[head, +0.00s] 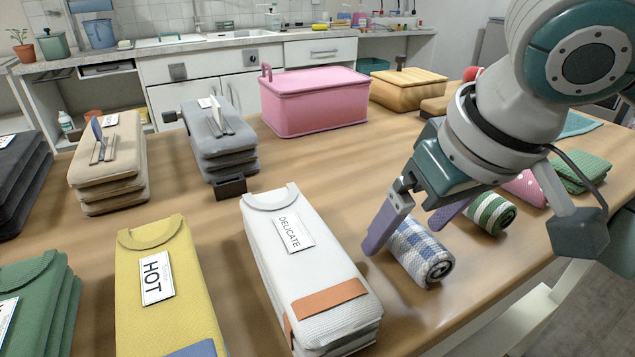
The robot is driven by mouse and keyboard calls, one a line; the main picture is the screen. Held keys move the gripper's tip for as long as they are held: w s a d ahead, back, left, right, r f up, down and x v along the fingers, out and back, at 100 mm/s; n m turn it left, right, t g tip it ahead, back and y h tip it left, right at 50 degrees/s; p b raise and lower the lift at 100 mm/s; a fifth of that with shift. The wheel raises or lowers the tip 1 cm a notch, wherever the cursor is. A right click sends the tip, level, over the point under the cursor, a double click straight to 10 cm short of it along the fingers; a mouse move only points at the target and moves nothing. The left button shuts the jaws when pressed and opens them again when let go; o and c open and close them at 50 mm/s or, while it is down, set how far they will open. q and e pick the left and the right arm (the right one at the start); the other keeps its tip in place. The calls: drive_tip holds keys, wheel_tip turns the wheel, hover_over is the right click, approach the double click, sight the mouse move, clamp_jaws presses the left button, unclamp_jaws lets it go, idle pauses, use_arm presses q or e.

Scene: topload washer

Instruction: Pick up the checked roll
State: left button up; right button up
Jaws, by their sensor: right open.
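The blue-and-white checked roll (421,256) lies on the wooden table right of the middle, its spiral end facing the front right. My right gripper (401,239) is open, with its purple fingers pointing down at the roll. One finger is at the roll's left side. The other is by its upper right side, between it and the green-striped roll. I cannot tell whether either finger touches the checked roll. My left gripper is not in view.
A white DELICATE bag (322,272) stands close left of the checked roll, beside a yellow HOT bag (183,312). A green-striped roll (492,212) and a pink dotted roll (526,188) lie right. A pink bin (315,102) stands behind. The table's front edge is near.

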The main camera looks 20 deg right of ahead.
drive_tip(key=c, duration=1.4)
drive_tip(key=shift+r, duration=0.1)
